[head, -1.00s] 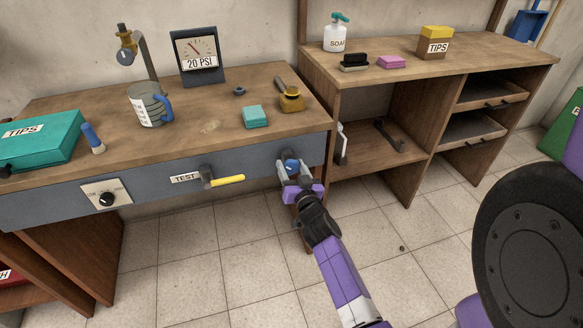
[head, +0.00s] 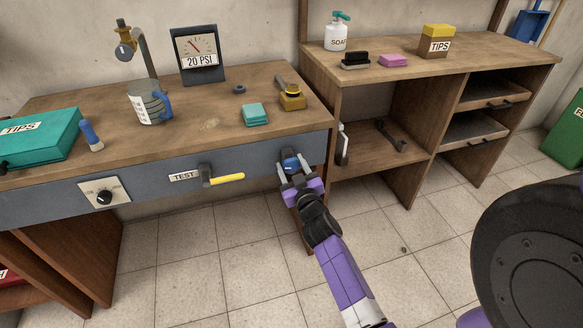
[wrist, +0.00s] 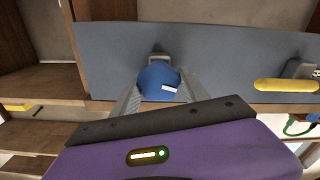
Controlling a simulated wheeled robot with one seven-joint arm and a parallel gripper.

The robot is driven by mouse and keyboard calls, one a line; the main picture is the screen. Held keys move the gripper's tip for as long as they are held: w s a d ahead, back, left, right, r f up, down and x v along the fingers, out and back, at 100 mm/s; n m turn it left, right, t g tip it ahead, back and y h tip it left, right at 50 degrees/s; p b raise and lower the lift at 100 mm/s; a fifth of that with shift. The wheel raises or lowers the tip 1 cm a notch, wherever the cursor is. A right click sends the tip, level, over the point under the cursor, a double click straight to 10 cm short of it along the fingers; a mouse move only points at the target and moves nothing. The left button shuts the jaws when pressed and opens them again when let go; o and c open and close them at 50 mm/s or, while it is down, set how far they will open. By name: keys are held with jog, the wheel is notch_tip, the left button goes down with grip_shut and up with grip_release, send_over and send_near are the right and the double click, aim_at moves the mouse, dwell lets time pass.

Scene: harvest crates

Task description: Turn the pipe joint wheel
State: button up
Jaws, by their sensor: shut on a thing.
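The blue pipe joint wheel (wrist: 157,80) sits on a grey fitting on the blue-grey front panel of the workbench. A small white mark on it points to the lower right in the wrist view. In the head view the wheel (head: 291,163) shows at the right end of the panel, partly covered by my fingers. My gripper (head: 294,175) is shut on the wheel, with one finger on each side. In the wrist view my gripper (wrist: 160,92) reaches the wheel from below, and the fingertips are partly hidden beside it.
A yellow-handled TEST valve (head: 224,179) sticks out of the panel left of my gripper. A black knob (head: 104,197) is further left. The gauge (head: 198,55) above the bench reads 20 PSI. A wooden shelf unit (head: 425,75) stands to the right. The floor in front is clear.

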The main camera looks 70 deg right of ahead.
jog(key=shift+s+n, duration=0.1)
jog(key=shift+n, duration=0.4)
jog(key=o, duration=1.3)
jog(key=shift+o, duration=0.2)
jog(key=b+v, duration=0.1)
jog(key=v, duration=0.6)
jog(key=shift+s+a, duration=0.2)
jog(key=shift+a, duration=0.15)
